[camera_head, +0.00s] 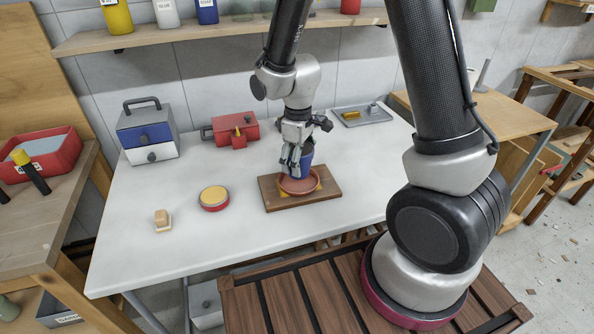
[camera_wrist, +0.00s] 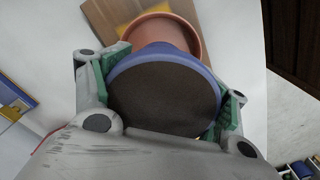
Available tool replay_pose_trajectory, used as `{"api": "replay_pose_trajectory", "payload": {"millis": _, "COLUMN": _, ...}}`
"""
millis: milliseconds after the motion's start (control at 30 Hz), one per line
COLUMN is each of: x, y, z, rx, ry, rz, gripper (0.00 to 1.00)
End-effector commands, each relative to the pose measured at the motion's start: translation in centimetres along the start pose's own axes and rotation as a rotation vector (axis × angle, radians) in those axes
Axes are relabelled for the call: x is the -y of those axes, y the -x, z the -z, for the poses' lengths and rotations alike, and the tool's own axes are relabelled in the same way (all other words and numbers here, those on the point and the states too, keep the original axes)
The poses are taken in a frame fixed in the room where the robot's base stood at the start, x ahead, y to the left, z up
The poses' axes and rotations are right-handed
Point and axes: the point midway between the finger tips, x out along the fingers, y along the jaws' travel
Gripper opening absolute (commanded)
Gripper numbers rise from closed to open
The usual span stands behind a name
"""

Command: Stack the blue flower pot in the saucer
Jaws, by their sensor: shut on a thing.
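The blue flower pot (camera_head: 306,158) is in my gripper (camera_head: 296,155), over the terracotta saucer (camera_head: 299,187). The saucer rests on a brown wooden board (camera_head: 326,198) on the white table. In the wrist view the pot's round blue rim (camera_wrist: 205,72) surrounds a dark brown top, between my gripper's green-padded fingers (camera_wrist: 165,95). The saucer (camera_wrist: 185,32) shows beyond the pot, its near part hidden by it. The pot's lower end is partly hidden, so I cannot tell whether it touches the saucer.
A grey tray (camera_head: 362,116) lies at the back right. A blue-and-white drawer box (camera_head: 147,133) stands at the back left. The table's front left is clear.

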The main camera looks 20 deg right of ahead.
Motion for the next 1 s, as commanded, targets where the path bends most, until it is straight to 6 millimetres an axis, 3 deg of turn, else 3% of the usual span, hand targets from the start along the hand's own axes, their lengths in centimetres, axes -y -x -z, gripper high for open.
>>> {"api": "replay_pose_trajectory", "payload": {"millis": 200, "x": 0.0, "y": -3.1, "z": 0.0, "rx": 0.002, "ry": 0.0, "rz": 0.001, "gripper": 0.26}}
{"api": "replay_pose_trajectory", "payload": {"millis": 700, "x": 0.0, "y": -3.9, "z": 0.0, "rx": 0.001, "ry": 0.0, "rz": 0.0, "gripper": 0.26}}
{"api": "replay_pose_trajectory", "payload": {"millis": 733, "x": 0.0, "y": -3.9, "z": 0.0, "rx": 0.001, "ry": 0.0, "rz": 0.0, "gripper": 0.75}}
{"api": "replay_pose_trajectory", "payload": {"millis": 867, "x": 0.0, "y": -3.8, "z": 0.0, "rx": 0.0, "ry": 0.0, "rz": 0.0, "gripper": 0.96}}
{"api": "replay_pose_trajectory", "payload": {"millis": 1000, "x": 0.0, "y": -3.8, "z": 0.0, "rx": 0.0, "ry": 0.0, "rz": 0.0, "gripper": 0.96}}
